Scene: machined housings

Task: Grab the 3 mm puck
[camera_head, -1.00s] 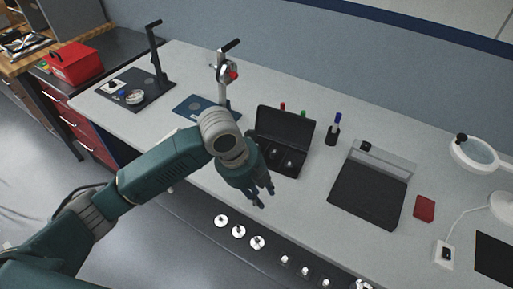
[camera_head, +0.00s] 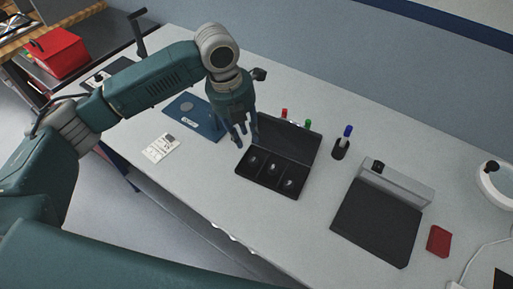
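A black open case (camera_head: 240,185) lies on the grey bench with its lid raised. Its three compartments each hold a small shiny piece: left (camera_head: 254,161), middle (camera_head: 272,167) and right (camera_head: 289,183). They may be pucks, but no size marking is readable, so I cannot tell which is 3 mm. My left gripper (camera_head: 241,141) is above the bench at the case's left back corner. It points down with its fingers apart and nothing visible between them. It partly covers the lid's left end. My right gripper is not in view.
A blue mat (camera_head: 187,108) and a white card (camera_head: 160,148) lie left of the case. Red and green caps show behind the lid. A pen holder (camera_head: 340,149), a dark flat plate device (camera_head: 375,228) and a red block (camera_head: 438,241) stand right. The front bench area is clear.

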